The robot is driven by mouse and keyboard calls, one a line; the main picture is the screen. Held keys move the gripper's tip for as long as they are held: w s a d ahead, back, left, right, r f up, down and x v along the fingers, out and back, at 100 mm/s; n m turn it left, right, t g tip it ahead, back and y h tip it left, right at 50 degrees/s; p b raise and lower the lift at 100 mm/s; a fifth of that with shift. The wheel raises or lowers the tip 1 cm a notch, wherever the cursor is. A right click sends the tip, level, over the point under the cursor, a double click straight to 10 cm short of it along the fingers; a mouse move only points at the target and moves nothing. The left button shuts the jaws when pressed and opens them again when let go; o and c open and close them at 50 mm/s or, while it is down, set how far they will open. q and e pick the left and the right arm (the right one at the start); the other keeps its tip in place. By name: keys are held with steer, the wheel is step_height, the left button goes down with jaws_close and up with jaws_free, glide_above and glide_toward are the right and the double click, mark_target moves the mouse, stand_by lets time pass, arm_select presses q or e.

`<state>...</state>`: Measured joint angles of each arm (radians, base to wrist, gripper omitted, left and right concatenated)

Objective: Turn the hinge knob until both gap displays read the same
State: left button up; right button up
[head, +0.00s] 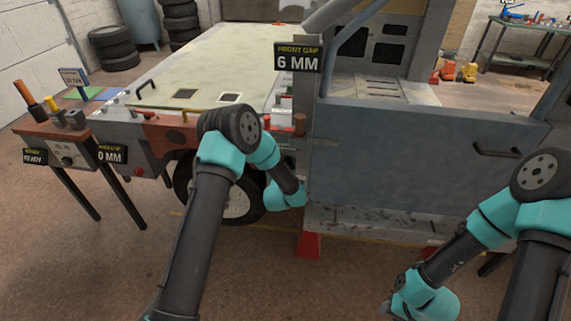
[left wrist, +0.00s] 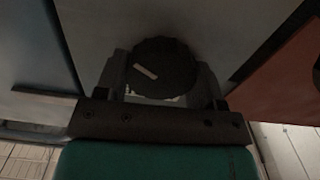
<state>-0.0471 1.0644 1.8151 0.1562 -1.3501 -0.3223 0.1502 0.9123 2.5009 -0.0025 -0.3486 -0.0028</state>
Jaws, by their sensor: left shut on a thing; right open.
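The hinge knob (left wrist: 168,65) is dark and round with a ribbed edge and a pale line on its face, tilted down to the right. In the left wrist view, my left gripper (left wrist: 163,92) is shut on it, one finger at each side. In the head view my left wrist is against the panel by the wheel; its jaws and the knob are hidden. The front gap display (head: 298,58) reads 6 MM. A second display (head: 111,155), its label too small to read, shows 0 MM. My right gripper (head: 386,308) is open, low at the right, apart from the vehicle.
The grey-blue door (head: 420,155) and pale hood (head: 205,65) belong to the vehicle. Red supports (head: 308,245) stand below the sill. Floor in front is free.

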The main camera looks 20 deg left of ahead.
arm_select(q)
steer(key=shift+c, duration=0.5)
steer(key=shift+n, duration=0.4)
steer(key=n, duration=0.3)
steer(key=shift+a+n, duration=0.15)
steer(key=shift+n, duration=1.85)
steer(key=o, duration=0.9)
